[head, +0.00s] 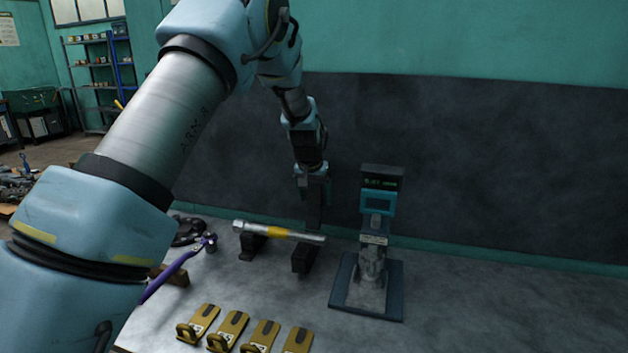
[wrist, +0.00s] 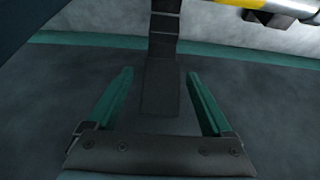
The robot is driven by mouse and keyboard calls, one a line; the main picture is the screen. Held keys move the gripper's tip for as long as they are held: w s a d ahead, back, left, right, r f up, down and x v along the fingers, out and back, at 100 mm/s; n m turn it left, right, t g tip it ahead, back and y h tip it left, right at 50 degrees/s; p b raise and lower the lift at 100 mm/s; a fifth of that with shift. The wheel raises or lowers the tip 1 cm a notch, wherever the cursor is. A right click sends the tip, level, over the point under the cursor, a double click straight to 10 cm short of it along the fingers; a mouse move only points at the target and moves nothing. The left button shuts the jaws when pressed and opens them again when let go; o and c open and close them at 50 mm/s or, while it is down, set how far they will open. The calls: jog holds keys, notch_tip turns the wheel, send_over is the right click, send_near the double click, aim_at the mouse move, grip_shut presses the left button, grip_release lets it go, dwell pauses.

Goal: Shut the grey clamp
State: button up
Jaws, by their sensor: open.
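The grey clamp (head: 313,215) appears as a dark upright arm at the right-hand support of a metal bar (head: 278,232). The arm stands raised, so the clamp looks open. My gripper (head: 312,176) is at the top of this arm, pointing down. In the wrist view my gripper (wrist: 160,74) is open, with one green finger on each side of the dark clamp arm (wrist: 163,45). Gaps show between the arm and both fingers. The bar, with its yellow band, shows at the upper right there (wrist: 257,5). The clamp's hinge is not clear.
A gauge stand (head: 378,203) with a green readout stands to the right, on a dark base. A purple-handled tool (head: 178,270) lies to the left. Several brass-coloured labelled pieces (head: 228,330) line the front. The wall (head: 470,160) is close behind. The bench's right side is clear.

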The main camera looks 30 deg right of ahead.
aim_at(309, 219)
jog(key=shift+p+x, duration=0.3)
jog(key=shift+x, duration=1.3)
jog(key=shift+r, duration=0.1)
grip_shut()
jog(key=shift+c, duration=2)
grip_release()
jog(key=shift+s+a+f+b, duration=0.2)
jog(key=shift+s+a+b, duration=0.15)
jog(key=shift+s+a, duration=0.55)
jog(key=shift+s+a+f+b, duration=0.25)
jog(key=shift+s+a+b, duration=0.15)
jog(key=shift+s+a, duration=0.5)
jog(key=shift+s+a+f+b, duration=0.2)
jog(key=shift+s+a+b, duration=0.15)
jog(key=shift+s+a, duration=0.5)
jog(key=shift+o, duration=0.2)
jog(key=shift+d, duration=0.1)
